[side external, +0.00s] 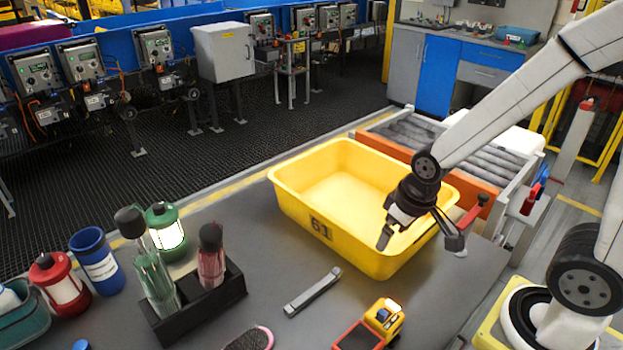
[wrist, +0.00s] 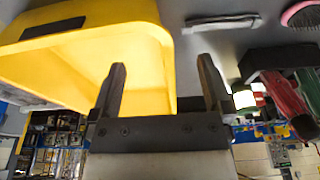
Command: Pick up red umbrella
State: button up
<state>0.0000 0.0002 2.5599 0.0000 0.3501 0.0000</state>
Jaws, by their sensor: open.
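The red umbrella (side external: 211,262), folded with a dark top, stands upright in a black holder (side external: 222,296) at the front left of the table, beside a taller green one (side external: 152,272). Its lower end is hidden in the holder. My gripper (side external: 420,240) is open and empty, over the right part of the yellow bin, well to the right of the umbrella. Its two fingers (wrist: 162,68) stand apart in the wrist view with nothing between them.
The empty yellow bin (side external: 318,226) stands between my gripper and the holder's side.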

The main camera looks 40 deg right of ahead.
jog(key=w+n+t, duration=0.1)
jog(key=w, duration=0.2)
jog(key=w+n+t, duration=0.1)
jog(key=w, duration=0.3)
jog(key=w+r+n+t, duration=0.1)
jog(key=w, duration=0.3)
jog(key=shift+a+n+t, duration=0.3)
jog(key=shift+a+t, duration=0.1)
jog(key=w+a+n+t+y, duration=0.2)
jog(key=w+a+n+y, duration=0.15)
jog(key=w, duration=0.35)
jog(key=n+g+y, duration=0.6)
jog(key=n+y, duration=0.4)
jog(key=n, duration=0.3)
send_near(212, 270)
jog(key=w, duration=0.2)
jog(key=shift+m+x, duration=0.25)
jog(key=shift+x, duration=1.5)
jog(key=shift+f, duration=0.2)
jog(key=shift+w+x, duration=0.15)
jog(key=shift+x, duration=1.1)
jog(key=shift+w+x, duration=0.1)
jog(key=shift+x, duration=1.15)
jog(key=shift+r, duration=0.1)
